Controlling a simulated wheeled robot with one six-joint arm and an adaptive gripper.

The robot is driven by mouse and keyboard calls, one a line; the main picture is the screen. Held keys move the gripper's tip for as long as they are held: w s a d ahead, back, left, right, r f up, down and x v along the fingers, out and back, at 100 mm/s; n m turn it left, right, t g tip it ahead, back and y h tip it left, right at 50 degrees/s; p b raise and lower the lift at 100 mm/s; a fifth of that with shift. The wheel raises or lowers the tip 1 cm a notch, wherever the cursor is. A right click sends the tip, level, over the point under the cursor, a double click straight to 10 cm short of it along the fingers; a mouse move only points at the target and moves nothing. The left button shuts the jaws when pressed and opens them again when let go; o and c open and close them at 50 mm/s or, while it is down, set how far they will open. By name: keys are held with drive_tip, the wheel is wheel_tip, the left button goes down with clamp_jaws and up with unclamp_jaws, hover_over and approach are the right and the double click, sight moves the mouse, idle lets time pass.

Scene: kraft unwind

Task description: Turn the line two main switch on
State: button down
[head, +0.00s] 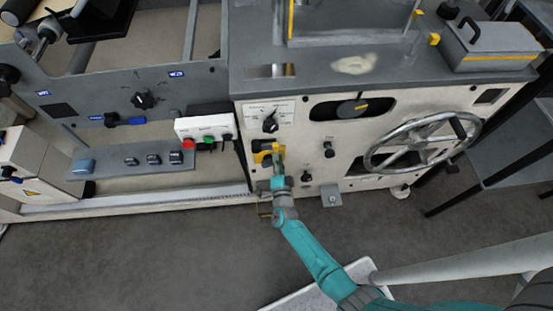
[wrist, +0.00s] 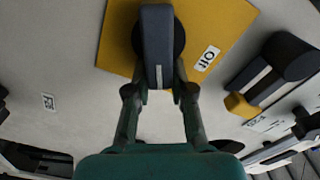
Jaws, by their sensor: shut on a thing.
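A dark rotary switch handle (wrist: 157,40) with a pale line along it sits on a yellow plate (wrist: 228,22) in the wrist view. A white "Off" label (wrist: 208,59) is beside it on the right of the plate; the pale line does not point at this label. My gripper (wrist: 161,88) is shut on the lower end of the handle, one finger on each side. In the head view the yellow plate (head: 262,147) is on the pale machine front, and my gripper (head: 278,172) reaches it from below, hiding most of the handle. No line name is readable on the plate.
Another dark knob with a yellow tip (wrist: 270,72) is close on the right in the wrist view. In the head view, a button box (head: 203,127) is left of the plate, small black knobs (head: 328,149) are right, and a large handwheel (head: 424,142) is farther right.

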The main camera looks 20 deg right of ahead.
drive_tip(key=m, duration=0.1)
drive_tip(key=f+m, duration=0.1)
drive_tip(key=m, duration=0.1)
drive_tip(key=f+m, duration=0.1)
drive_tip(key=m, duration=0.1)
drive_tip(key=shift+s+a, duration=0.15)
drive_tip(key=shift+s, duration=0.05)
idle(0.4)
drive_tip(key=c, duration=1)
unclamp_jaws()
drive_tip(key=shift+a, duration=0.1)
drive_tip(key=shift+r, duration=0.1)
drive_tip(key=v, duration=1.2)
drive_tip(key=shift+o, duration=0.2)
drive_tip(key=shift+r, duration=0.1)
